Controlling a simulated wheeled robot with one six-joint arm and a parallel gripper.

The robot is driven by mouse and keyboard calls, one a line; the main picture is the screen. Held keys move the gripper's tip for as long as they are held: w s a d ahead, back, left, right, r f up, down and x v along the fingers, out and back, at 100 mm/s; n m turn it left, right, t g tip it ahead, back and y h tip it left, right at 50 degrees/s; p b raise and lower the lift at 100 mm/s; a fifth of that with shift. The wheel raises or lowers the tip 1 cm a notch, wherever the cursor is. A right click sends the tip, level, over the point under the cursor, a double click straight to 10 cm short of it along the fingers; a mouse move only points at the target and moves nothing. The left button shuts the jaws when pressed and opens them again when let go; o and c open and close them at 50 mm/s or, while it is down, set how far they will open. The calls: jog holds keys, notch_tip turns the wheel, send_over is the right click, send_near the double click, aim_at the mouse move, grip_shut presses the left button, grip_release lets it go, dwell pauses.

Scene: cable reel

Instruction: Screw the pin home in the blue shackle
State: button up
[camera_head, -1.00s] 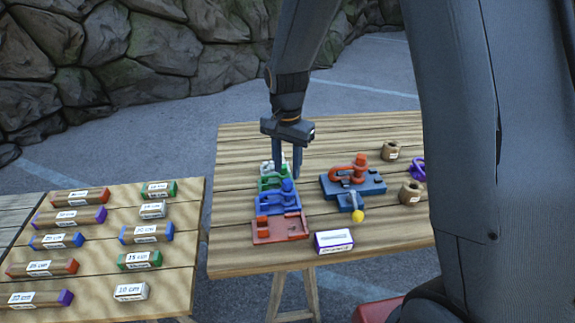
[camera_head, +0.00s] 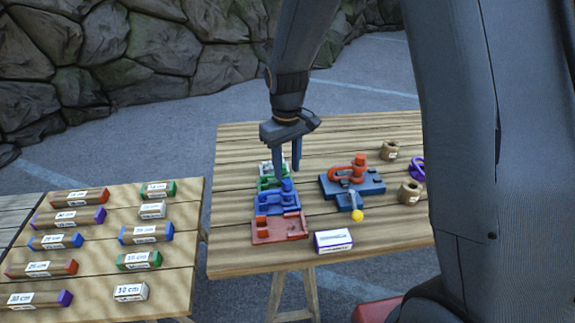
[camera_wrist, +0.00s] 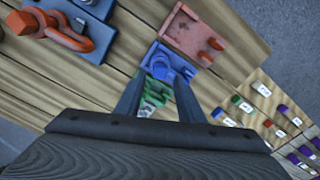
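The blue tray (camera_head: 262,210) lies in the column of coloured trays on the table, with a blue shackle (camera_head: 287,187) in it. Tray (camera_wrist: 158,66) and shackle (camera_wrist: 181,74) also show in the wrist view, just beyond my fingertips. I cannot make out its pin. My gripper (camera_head: 288,166) is above the green tray (camera_head: 265,183), close behind the blue one, fingers apart and nothing visible between them. In the wrist view my gripper (camera_wrist: 157,88) is also open. An orange shackle (camera_head: 350,172) sits on a blue fixture (camera_head: 372,187) to the right.
A red tray (camera_head: 265,235) lies in front of the blue one. A white labelled box (camera_head: 333,241) and a yellow knob (camera_head: 357,215) are near the front. Brown rings (camera_head: 410,192) stand at the right. The left table (camera_head: 110,270) holds several labelled tubes and boxes.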

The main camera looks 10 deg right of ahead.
aim_at(287, 181)
jog(key=shift+f, duration=0.2)
jog(key=shift+w+f+b, duration=0.1)
jog(key=shift+f+b, duration=1.1)
jog(key=shift+f, duration=1.05)
grip_shut()
jog(key=shift+m, duration=0.3)
